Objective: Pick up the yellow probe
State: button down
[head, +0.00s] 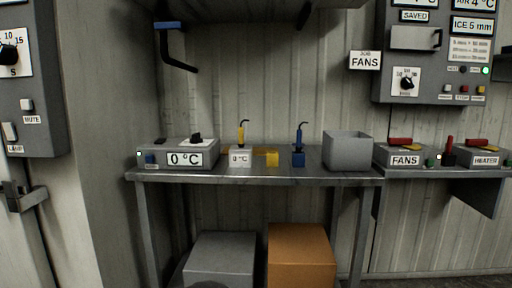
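The yellow probe (241,136) stands upright, with a thin dark lead curving from its top. Its lower end meets a small white block (240,159) labelled 0 °C on the metal table; whether it sits in the block or behind it I cannot tell for sure. My gripper is not in this view.
A blue probe (299,138) stands at a blue block (298,159), with a yellow block (272,159) to its left. A 0 °C display box (185,158) is left and an open grey bin (347,152) right on the table (320,178). A shelf (245,10) overhangs.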

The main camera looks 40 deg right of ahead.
aim_at(241, 144)
jog(key=z, duration=0.1)
jog(key=k, duration=0.35)
jog(key=z, duration=0.9)
jog(key=i, duration=0.5)
